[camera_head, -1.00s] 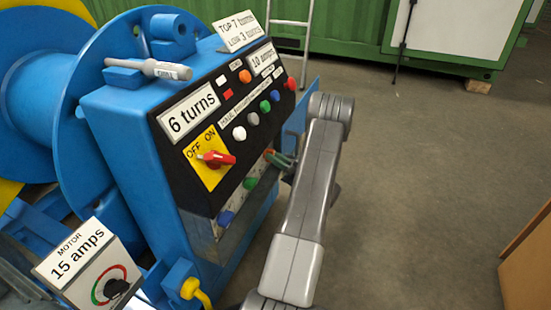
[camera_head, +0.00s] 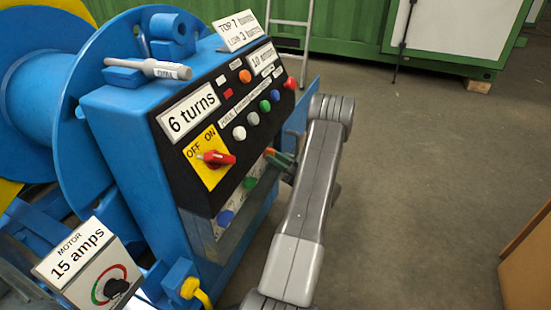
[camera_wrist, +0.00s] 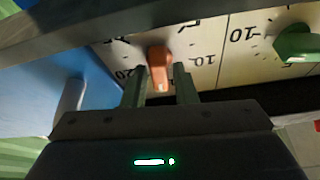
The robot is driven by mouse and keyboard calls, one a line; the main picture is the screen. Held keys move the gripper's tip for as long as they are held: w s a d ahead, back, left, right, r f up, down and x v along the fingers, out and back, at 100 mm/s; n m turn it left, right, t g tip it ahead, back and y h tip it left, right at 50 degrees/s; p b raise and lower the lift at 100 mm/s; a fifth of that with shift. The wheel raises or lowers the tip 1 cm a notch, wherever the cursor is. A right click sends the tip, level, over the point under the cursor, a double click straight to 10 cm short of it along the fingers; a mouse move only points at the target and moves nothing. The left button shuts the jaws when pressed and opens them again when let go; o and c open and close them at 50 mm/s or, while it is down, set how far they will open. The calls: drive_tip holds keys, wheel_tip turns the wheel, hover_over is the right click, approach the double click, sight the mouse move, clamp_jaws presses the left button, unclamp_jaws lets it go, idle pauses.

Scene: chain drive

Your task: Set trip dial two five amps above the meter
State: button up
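My gripper (camera_wrist: 160,88) has its two green fingers either side of an orange-brown knob (camera_wrist: 160,68) in the wrist view. Whether they press on it is unclear. The knob sits on a pale scale with several numbers, including 10 and 20. In the head view my gripper (camera_head: 280,160) is at the lower panel's far end, partly hidden by my arm. The motor meter (camera_head: 104,280) at the lower left has a sign reading 15 amps (camera_head: 75,254), a black knob and a red-green ring.
The blue machine (camera_head: 140,140) carries a black panel (camera_head: 215,120) with several buttons and a red switch (camera_head: 216,158). A green knob (camera_wrist: 297,45) is right of the orange one in the wrist view. Grey floor (camera_head: 430,180) is clear at right; a brown box (camera_head: 527,265) stands at the edge.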

drive_tip(key=p+v, duration=0.3)
drive_tip(key=v, duration=1)
drive_tip(key=shift+s+d, duration=0.15)
drive_tip(key=shift+d, duration=0.15)
drive_tip(key=shift+o, duration=0.4)
drive_tip(key=shift+f, duration=0.15)
drive_tip(key=o, duration=0.7)
drive_tip(key=shift+r+m+p, duration=0.35)
drive_tip(key=shift+m+p, duration=0.15)
drive_tip(key=shift+m, duration=0.1)
drive_tip(key=shift+o, duration=0.5)
drive_tip(key=r+m+h+p, duration=0.1)
drive_tip(key=m, duration=0.1)
drive_tip(key=r+m+t+h+p, duration=0.1)
drive_tip(key=m, duration=0.1)
drive_tip(key=a+m+h+p, duration=0.1)
drive_tip(key=m+p, duration=0.1)
drive_tip(key=shift+s+r+m+t, duration=0.4)
drive_tip(key=s+a+r+m+h+p, duration=0.25)
drive_tip(key=m+h+p, duration=0.3)
drive_tip(key=m, duration=0.85)
drive_tip(key=shift+t+y, duration=0.35)
drive_tip(key=shift+t, duration=0.05)
drive_tip(key=b+x, duration=0.2)
drive_tip(key=x, duration=1)
drive_tip(key=shift+d+r, duration=0.1)
drive_tip(key=shift+r, duration=0.05)
